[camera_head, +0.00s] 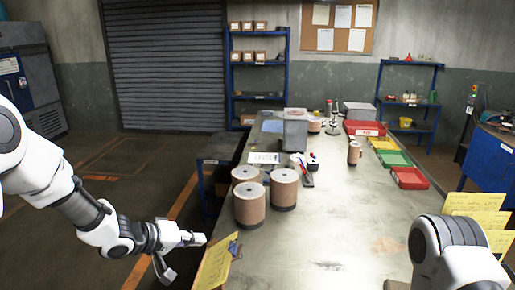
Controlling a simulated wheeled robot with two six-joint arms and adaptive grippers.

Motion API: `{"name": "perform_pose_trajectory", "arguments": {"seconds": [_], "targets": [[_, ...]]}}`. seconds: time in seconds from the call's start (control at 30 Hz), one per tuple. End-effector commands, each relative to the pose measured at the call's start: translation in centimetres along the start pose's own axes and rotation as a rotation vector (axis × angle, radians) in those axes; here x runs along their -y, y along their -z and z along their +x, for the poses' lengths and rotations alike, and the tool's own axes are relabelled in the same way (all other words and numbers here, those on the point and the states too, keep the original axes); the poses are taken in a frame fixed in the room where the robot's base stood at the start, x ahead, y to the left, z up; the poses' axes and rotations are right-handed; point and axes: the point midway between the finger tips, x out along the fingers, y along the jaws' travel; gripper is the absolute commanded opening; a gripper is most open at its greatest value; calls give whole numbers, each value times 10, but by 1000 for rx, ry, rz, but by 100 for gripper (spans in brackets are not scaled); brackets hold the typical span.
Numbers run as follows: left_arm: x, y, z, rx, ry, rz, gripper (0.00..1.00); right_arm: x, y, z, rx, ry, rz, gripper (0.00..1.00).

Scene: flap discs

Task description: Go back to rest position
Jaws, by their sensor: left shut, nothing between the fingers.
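My left arm comes in from the left and ends in the left gripper (196,239), which is shut and empty. It hangs over the floor, just off the left edge of the workbench (320,240). My right arm (452,255) shows at the lower right over the bench; its gripper is not in view. Three brown cylinders with grey tops stand upright on the bench: a front one (250,205), a right one (284,188) and a back one (245,175). The left gripper is apart from them.
A yellow sheet (215,264) stands at the bench's near left edge, close to the left gripper. More yellow sheets (475,212) are at the right. Red, yellow and green trays (393,158) line the right side. The bench's middle is clear.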

Motion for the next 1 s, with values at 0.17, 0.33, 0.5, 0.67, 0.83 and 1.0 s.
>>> {"name": "perform_pose_trajectory", "arguments": {"seconds": [0.17, 0.33, 0.5, 0.67, 0.83, 1.0], "targets": [[98, -118, 51, 177, 142, -159, 0, 0, 0, 26, 0, 0, 0, 40], [186, -248, 58, 293, 343, -298, 0, 0, 0, 44, 0, 0, 0, 40], [262, -373, 10, 423, 615, -237, 0, 0, 0, 60, 0, 0, 0, 40], [288, -397, -53, 528, 802, 50, 0, 0, 0, 57, 0, 0, 0, 40], [294, -392, -57, 596, 784, 250, 0, 0, 0, 57, 0, 0, 0, 40], [294, -392, -56, 601, 778, 265, 0, 0, 0, 57, 0, 0, 0, 40]]}}
